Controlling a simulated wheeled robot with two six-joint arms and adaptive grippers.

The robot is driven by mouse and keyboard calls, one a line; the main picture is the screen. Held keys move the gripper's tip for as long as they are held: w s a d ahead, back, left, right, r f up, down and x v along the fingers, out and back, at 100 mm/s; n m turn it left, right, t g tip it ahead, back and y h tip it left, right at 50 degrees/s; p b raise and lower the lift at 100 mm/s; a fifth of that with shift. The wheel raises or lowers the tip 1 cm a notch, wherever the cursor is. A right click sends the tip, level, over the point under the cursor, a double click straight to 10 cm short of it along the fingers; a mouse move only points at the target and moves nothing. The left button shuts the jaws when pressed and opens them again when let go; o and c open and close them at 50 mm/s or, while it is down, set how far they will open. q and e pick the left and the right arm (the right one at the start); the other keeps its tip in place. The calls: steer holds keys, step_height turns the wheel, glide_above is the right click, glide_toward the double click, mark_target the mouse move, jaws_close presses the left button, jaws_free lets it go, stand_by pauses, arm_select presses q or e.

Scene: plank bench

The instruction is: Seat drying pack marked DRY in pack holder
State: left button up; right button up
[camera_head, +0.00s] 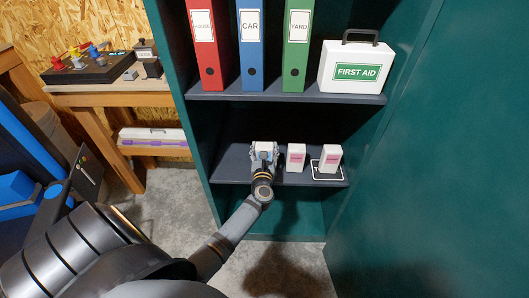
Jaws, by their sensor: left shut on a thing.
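My left gripper (264,155) reaches into the cabinet at the lower shelf's left part. It is shut on a white pack (263,146), mostly hidden by the fingers, so its marking cannot be read. To its right, a white pack with a pink label (296,157) stands upright on the shelf. The pack labels are too small to read. I cannot make out a pack holder for certain. My right gripper is not in view.
The lower shelf (228,167) lies between the teal cabinet's side walls. The upper shelf (235,97) above it bears red, blue and green binders and a first aid case (356,68). A wooden bench (115,98) stands left of the cabinet.

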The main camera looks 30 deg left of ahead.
arm_select(q)
steer(key=o, duration=1.3)
